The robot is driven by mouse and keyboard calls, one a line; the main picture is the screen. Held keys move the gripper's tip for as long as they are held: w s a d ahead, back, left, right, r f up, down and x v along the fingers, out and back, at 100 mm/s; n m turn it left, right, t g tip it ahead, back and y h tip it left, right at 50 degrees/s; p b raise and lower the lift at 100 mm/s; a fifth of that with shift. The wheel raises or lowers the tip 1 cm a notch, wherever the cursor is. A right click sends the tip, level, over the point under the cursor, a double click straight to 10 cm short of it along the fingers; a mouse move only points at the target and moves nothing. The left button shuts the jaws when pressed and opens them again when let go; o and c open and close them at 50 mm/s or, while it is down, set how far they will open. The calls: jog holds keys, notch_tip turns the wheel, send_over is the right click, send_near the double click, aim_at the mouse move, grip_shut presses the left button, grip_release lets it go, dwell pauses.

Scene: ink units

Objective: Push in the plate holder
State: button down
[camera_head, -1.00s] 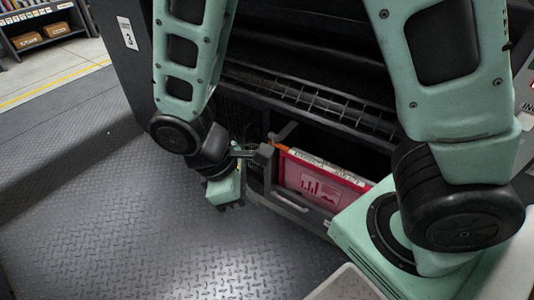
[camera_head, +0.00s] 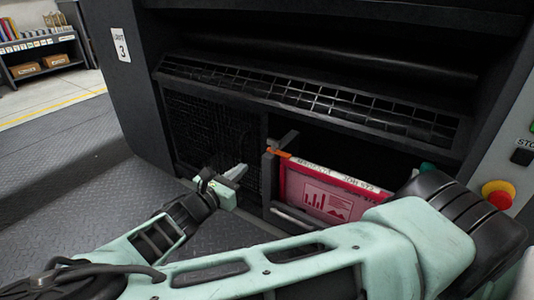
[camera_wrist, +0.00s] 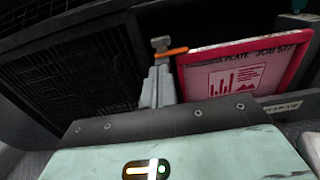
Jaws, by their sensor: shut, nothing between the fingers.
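The plate holder (camera_head: 270,178) is a dark frame with an upright front post and a grey bar low along its front. It sits in the low opening of the dark ink unit. It carries a pink-red plate (camera_head: 325,195) with a chart on its face, which also shows in the wrist view (camera_wrist: 240,80). An orange piece (camera_head: 279,152) is at the post's top. My gripper (camera_head: 238,172) is shut and empty, left of the post and apart from it in the head view. In the wrist view the fingers (camera_wrist: 160,86) point towards the post, and the gap is hard to judge.
A mesh panel (camera_head: 210,135) is behind my gripper, with a slatted ledge (camera_head: 300,95) above. A red emergency knob (camera_head: 497,194) on a yellow base is at the right. The patterned metal floor (camera_head: 60,205) is clear at the left. Shelves (camera_head: 40,55) stand far back.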

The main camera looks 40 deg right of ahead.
aim_at(273, 142)
jog(key=b+x, duration=0.2)
jog(key=x, duration=0.2)
jog(key=b+x, duration=0.2)
jog(key=x, duration=0.2)
jog(key=b+x, duration=0.2)
jog(key=x, duration=0.2)
jog(key=shift+s+f, duration=0.1)
jog(key=shift+f, duration=0.2)
jog(key=shift+w+d+r+b, duration=0.1)
jog(key=shift+d+b, duration=0.1)
jog(key=shift+d, duration=0.1)
jog(key=shift+w+d+r+b, duration=0.1)
jog(key=shift+w+d+b, duration=0.1)
jog(key=shift+d, duration=0.1)
jog(key=shift+r, duration=0.1)
jog(key=shift+d+r+p, duration=0.15)
jog(key=shift+d+p, duration=0.1)
jog(key=shift+p, duration=0.25)
jog(key=p+x, duration=0.6)
jog(key=x, duration=0.1)
jog(key=shift+w+d, duration=0.15)
jog(key=shift+d, duration=0.2)
jog(key=shift+w+d+p, duration=0.15)
jog(key=shift+d+p, duration=0.25)
jog(key=shift+d, duration=0.05)
jog(key=shift+f, duration=0.3)
